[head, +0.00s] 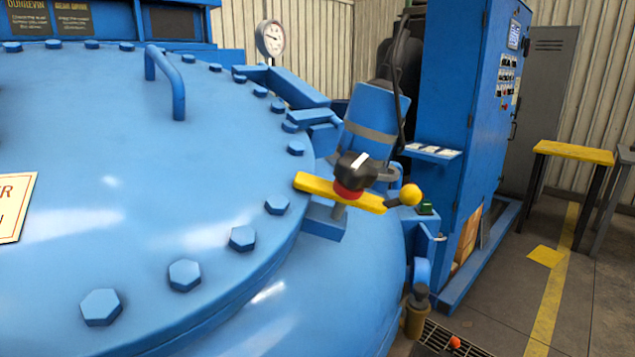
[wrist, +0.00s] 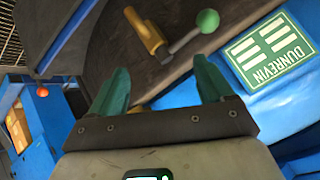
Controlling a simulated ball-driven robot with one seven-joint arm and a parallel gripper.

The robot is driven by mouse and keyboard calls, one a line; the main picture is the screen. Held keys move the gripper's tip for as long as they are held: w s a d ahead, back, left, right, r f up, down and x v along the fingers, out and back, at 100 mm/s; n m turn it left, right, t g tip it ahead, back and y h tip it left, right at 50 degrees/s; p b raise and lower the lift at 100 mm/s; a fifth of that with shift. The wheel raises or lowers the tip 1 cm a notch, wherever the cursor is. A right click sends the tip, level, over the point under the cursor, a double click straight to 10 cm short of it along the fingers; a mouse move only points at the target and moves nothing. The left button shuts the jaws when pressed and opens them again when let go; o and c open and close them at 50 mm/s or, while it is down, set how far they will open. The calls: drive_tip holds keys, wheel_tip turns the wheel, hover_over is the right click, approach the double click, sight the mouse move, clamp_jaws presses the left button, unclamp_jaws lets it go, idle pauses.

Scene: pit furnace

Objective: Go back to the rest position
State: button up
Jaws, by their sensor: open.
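My gripper (wrist: 160,68) shows in the wrist view with its two teal fingers spread apart and nothing between them. Past the fingertips are a brass-coloured fitting (wrist: 146,32) and a rod with a green ball end (wrist: 207,20). I cannot tell how far they are from the fingers, but no grip on them shows. My gripper does not show in the head view.
In the head view a blue domed furnace lid (head: 140,200) with bolts fills the left. A yellow bar (head: 318,184) with a black-and-red knob sits at its edge. A blue control cabinet (head: 460,90) and yellow-topped stand (head: 573,152) are at right.

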drive_tip(key=s+d+f+m+g+h, duration=0.1)
drive_tip(key=s+d+f+h, duration=0.1)
drive_tip(key=s, duration=0.6)
drive_tip(key=s+d+f+m+g+h+p, duration=0.1)
drive_tip(key=s+f+g+h, duration=0.1)
drive_tip(key=s, duration=0.7)
drive_tip(key=s+d+f+m+g+h+p, duration=0.1)
drive_tip(key=s+f+h, duration=0.3)
drive_tip(key=s, duration=0.5)
drive_tip(key=shift+d+f+m+g, duration=0.5)
drive_tip(key=shift+d+f+m, duration=0.1)
drive_tip(key=shift+d+f, duration=0.3)
drive_tip(key=shift+c, duration=0.5)
